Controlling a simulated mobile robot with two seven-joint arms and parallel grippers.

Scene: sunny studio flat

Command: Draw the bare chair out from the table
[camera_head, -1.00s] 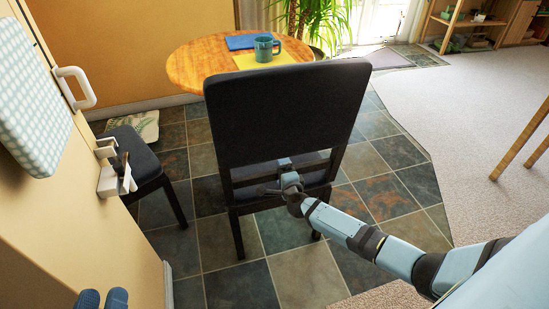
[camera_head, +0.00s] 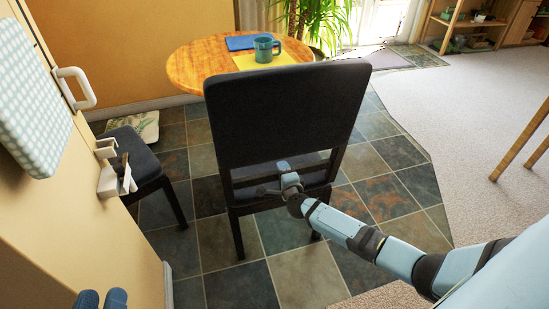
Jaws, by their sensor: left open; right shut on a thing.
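A black chair (camera_head: 285,110) stands upright with its tall back toward me, close in front of the round wooden table (camera_head: 195,68). Its backrest hides most of its seat and part of the table. My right gripper (camera_head: 286,172) is shut on the lower part of the black chair's back, at the rails under the solid panel. A second dark chair (camera_head: 130,150) is at the left, partly hidden by the cream cabinet.
A teal mug (camera_head: 265,48), a blue item (camera_head: 243,41) and a yellow mat (camera_head: 285,60) are on the table. The cream cabinet (camera_head: 85,235) with white handles borders the left. Tiled floor (camera_head: 310,275) is open before the chair; carpet (camera_head: 475,130) lies right.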

